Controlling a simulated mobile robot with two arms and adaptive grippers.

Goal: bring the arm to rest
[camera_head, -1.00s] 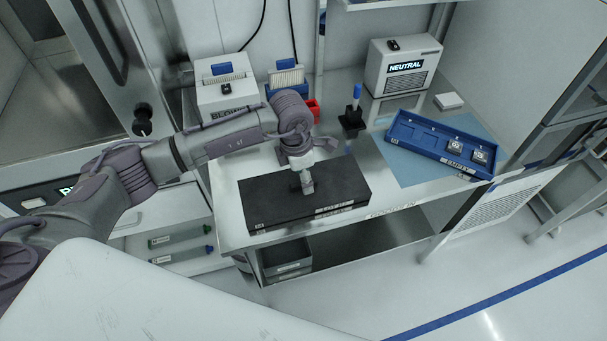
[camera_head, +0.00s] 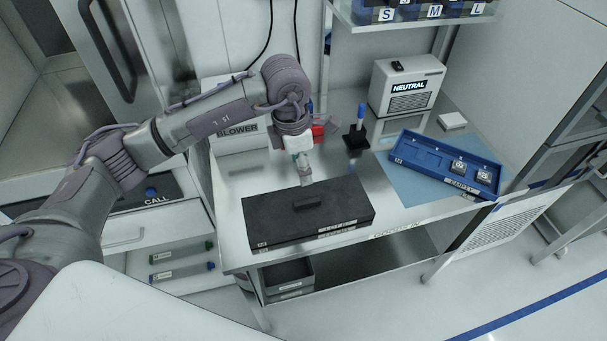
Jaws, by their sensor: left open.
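My left arm comes in from the left, and its gripper (camera_head: 305,178) points down just above the back edge of a black lidded box (camera_head: 270,224). The gripper is open and holds nothing that I can see. The box lies flat on the steel bench, with a small raised handle (camera_head: 307,203) on top that now shows clear of the gripper. My right gripper is not in view.
A blue tray (camera_head: 417,158) with two small chips lies on a pale blue mat (camera_head: 399,183) at right. A NEUTRAL unit (camera_head: 405,85), a black stand (camera_head: 355,139) and a BLOWER box (camera_head: 228,143) stand behind. A shelf with blue bins (camera_head: 375,13) hangs above.

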